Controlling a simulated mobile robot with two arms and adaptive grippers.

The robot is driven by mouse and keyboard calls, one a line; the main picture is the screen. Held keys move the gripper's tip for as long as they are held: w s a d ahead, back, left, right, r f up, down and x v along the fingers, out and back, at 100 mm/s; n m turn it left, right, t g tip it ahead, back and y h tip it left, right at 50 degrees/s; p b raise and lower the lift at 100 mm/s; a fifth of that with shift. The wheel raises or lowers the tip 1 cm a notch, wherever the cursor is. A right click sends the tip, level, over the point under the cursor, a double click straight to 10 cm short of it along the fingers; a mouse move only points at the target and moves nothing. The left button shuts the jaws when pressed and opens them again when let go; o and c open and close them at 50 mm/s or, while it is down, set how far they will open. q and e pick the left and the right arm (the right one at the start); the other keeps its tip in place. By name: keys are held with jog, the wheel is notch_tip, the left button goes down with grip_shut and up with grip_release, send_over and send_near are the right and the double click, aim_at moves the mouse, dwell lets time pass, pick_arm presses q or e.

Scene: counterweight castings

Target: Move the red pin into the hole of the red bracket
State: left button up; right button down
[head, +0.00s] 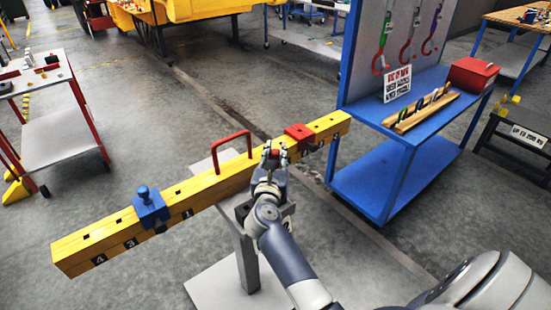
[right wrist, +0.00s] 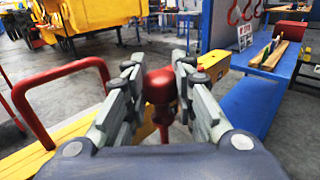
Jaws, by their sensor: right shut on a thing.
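A red bracket (head: 298,132) sits on the yellow beam (head: 215,180), toward its right end. Its top shows a small dark hole. My right gripper (head: 275,151) is over the near side of the beam, just left of the red bracket. It is shut on the red pin, whose round head (right wrist: 159,86) and thin stem show between the fingers in the right wrist view. The pin is apart from the bracket in the head view. The fingers hide part of it. My left gripper is out of view.
A blue bracket with a blue knob (head: 149,203) sits on the beam's left part. A red handle (head: 232,143) arches over the beam's middle. A blue bench (head: 425,95) stands close to the beam's right end. A red-legged cart (head: 62,135) stands at the left.

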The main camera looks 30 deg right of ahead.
jog(key=shift+r+p, duration=2.85)
jog(key=shift+r, duration=0.5)
